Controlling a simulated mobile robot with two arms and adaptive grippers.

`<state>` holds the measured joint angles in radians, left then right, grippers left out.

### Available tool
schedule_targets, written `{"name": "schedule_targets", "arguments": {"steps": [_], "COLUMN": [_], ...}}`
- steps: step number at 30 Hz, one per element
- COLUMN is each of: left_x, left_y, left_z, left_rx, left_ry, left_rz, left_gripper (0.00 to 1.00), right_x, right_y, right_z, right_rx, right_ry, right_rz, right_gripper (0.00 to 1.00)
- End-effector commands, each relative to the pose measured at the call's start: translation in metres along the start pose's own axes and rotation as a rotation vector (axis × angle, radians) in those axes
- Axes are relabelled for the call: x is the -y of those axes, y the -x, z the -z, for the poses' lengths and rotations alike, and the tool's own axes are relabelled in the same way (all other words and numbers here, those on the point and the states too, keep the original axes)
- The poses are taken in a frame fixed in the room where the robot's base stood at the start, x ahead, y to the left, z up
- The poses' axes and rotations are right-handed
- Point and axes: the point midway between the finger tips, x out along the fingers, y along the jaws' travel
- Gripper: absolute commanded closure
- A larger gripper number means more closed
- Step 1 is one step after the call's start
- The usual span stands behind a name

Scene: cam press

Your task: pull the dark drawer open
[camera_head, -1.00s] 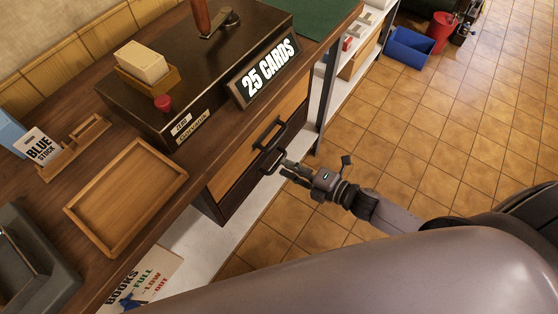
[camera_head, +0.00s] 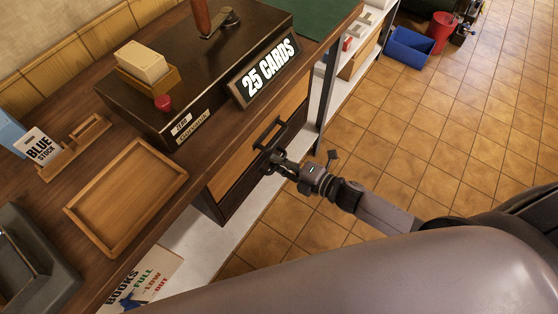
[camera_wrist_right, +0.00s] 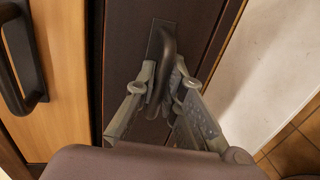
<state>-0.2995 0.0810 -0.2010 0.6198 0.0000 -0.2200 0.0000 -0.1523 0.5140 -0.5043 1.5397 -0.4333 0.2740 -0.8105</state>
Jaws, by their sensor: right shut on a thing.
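The dark drawer (camera_head: 236,197) is the lower one under the wooden counter, below a light wood drawer (camera_head: 240,168). Its face looks flush in the cabinet. My right gripper (camera_head: 280,165) reaches it from the right. In the right wrist view, the dark drawer front (camera_wrist_right: 126,45) fills the middle. Its dark bar handle (camera_wrist_right: 167,50) stands between the two fingers of my right gripper (camera_wrist_right: 163,95), which are shut on it from both sides. Part of the handle is hidden by the gripper in the head view. My left gripper is not in view.
The light drawer's dark handle (camera_head: 269,131) is just above my gripper. The counter carries a dark press box (camera_head: 130,100), a "25 CARDS" sign (camera_head: 266,72) and a wooden tray (camera_head: 165,190). Tiled floor (camera_head: 420,150) is clear to the right. A blue bin (camera_head: 410,48) stands farther back.

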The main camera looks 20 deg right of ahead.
Motion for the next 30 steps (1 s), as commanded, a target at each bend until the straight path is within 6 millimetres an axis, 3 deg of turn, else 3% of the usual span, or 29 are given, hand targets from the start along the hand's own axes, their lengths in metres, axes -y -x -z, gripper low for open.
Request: {"name": "schedule_targets", "arguments": {"steps": [19, 23, 30], "left_x": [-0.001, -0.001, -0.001], "left_y": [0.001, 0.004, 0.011], "left_z": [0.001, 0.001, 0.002], "left_rx": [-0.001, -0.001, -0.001], "left_ry": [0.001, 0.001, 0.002], "left_rz": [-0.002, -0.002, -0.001], "left_gripper": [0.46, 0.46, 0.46], "right_x": [0.002, 0.008, 0.023], "right_y": [0.004, 0.028, 0.097], "right_z": [0.0, 0.001, 0.001], "right_rx": [0.0, 0.001, 0.001], "right_ry": [-0.001, -0.003, -0.003], "right_rz": [0.003, 0.007, 0.009], "right_gripper": [1.0, 1.0, 1.0]}}
